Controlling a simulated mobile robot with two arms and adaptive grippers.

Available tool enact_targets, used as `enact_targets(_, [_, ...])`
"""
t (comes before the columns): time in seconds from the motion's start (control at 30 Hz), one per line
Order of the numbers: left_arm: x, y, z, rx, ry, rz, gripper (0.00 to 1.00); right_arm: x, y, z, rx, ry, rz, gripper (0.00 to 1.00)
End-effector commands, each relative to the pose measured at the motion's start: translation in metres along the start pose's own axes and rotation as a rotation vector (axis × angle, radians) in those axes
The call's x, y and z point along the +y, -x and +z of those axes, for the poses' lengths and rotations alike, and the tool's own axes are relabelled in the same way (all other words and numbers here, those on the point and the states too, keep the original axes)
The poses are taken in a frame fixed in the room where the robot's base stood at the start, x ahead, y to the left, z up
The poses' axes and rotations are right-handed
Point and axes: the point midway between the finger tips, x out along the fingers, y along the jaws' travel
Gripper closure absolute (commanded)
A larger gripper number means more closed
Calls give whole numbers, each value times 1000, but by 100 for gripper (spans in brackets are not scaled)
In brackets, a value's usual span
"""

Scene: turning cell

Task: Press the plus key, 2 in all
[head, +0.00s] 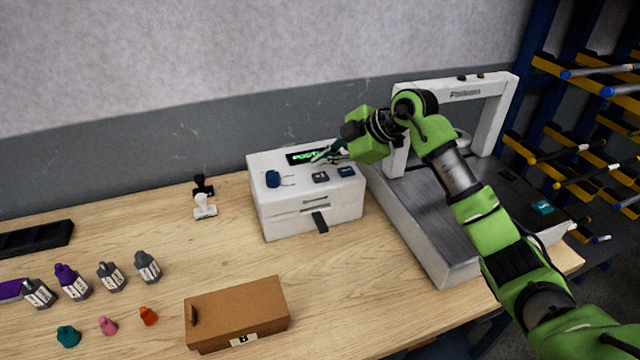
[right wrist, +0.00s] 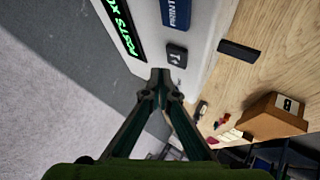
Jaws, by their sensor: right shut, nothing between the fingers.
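The white machine (head: 285,205) on the bench has a lit green display (head: 300,157). A dark key (head: 320,177) with a white mark is on its top; it also shows in the right wrist view (right wrist: 176,55), where the mark is too small to read surely as a plus. My left gripper is not in view.
A large white frame-like machine (head: 430,260) stands close on the right. A stamp (head: 204,208), several bottles (head: 110,277) and a brown box (head: 237,313) are on the bench.

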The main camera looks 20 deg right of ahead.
Motion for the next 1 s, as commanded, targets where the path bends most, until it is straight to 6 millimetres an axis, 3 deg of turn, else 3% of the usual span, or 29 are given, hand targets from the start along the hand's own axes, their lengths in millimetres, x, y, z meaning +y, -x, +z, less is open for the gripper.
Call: enact_targets(1.0, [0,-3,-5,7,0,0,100,-3,-5,4,0,0,1,100])
